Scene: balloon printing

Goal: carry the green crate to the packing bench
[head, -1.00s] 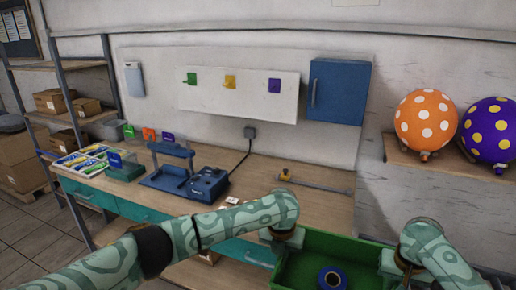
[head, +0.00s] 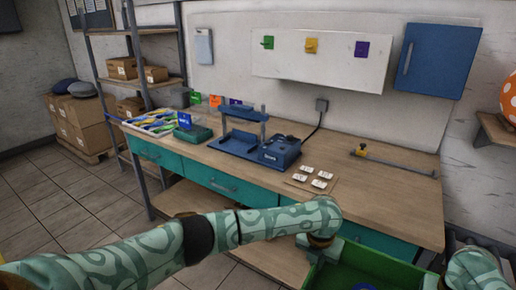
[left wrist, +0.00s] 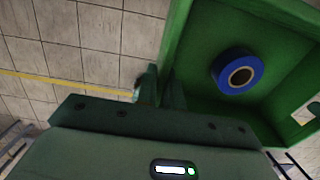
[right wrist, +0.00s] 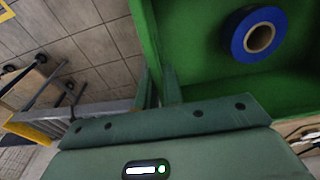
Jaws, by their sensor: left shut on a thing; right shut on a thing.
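The green crate (head: 372,262) is at the bottom right of the head view, in front of the bench and partly cut off by the frame. My left gripper (head: 318,246) is shut on its left wall; this wall (left wrist: 178,35) also shows in the left wrist view. My right gripper (right wrist: 158,90) is shut on another part of the crate wall (right wrist: 146,35). A blue roll (left wrist: 237,70) lies in the crate. The wooden bench (head: 390,200) has teal drawers; I cannot tell whether it is the packing bench.
A blue press (head: 245,145), a tray of colored packets (head: 160,123) and several small white cards (head: 313,178) are on the bench. Shelving (head: 130,60) and stacked cartons (head: 85,125) stand at left. Tiled floor (head: 70,195) is clear at lower left.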

